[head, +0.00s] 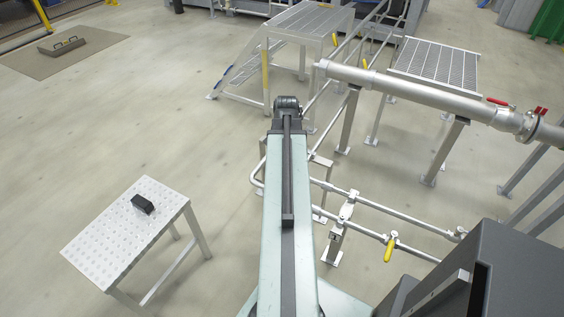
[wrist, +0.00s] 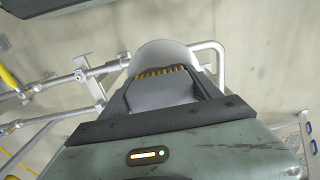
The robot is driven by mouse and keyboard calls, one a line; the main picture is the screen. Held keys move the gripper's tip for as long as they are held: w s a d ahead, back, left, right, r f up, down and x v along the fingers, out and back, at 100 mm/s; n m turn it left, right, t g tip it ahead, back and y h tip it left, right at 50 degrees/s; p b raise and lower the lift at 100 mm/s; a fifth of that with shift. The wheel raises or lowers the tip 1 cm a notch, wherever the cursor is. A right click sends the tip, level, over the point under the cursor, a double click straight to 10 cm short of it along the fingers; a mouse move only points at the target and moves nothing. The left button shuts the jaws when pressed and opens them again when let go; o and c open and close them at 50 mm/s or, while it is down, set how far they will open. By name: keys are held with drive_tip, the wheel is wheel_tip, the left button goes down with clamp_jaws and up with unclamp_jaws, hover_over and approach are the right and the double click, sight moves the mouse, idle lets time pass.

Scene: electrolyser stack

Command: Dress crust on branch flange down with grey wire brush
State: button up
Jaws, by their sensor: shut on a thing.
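In the wrist view my gripper (wrist: 163,88) has its dark fingers shut on the grey wire brush (wrist: 160,97). The brush's grey body lies between the fingers, and a row of brownish-yellow bristles (wrist: 165,72) shows at its far edge. Just beyond the bristles is a pale, rounded pipe end (wrist: 165,52), which looks like the branch flange. I cannot tell whether the bristles touch it. No crust can be made out. In the head view my arm reaches away from me and hides the gripper, the brush and the flange.
A perforated white table (head: 105,243) at left bears a black block (head: 143,204). A large pale pipe (head: 400,82) with red-handled valves runs at upper right. Thin pipework with a yellow valve handle (head: 390,249) lies low, right of my arm. A stepped platform (head: 305,22) stands behind.

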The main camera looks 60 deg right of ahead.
drive_tip(key=shift+s+f, duration=0.2)
drive_tip(key=shift+s, duration=0.4)
drive_tip(key=shift+s+d+r, duration=0.1)
drive_tip(key=shift+s+d, duration=0.05)
drive_tip(key=shift+s, duration=1.1)
drive_tip(key=shift+w, duration=0.2)
drive_tip(key=shift+w+r+p, duration=0.2)
drive_tip(key=shift+w+p, duration=0.15)
drive_tip(key=shift+w, duration=0.95)
drive_tip(key=shift+w+f, duration=0.2)
drive_tip(key=shift+w, duration=1.05)
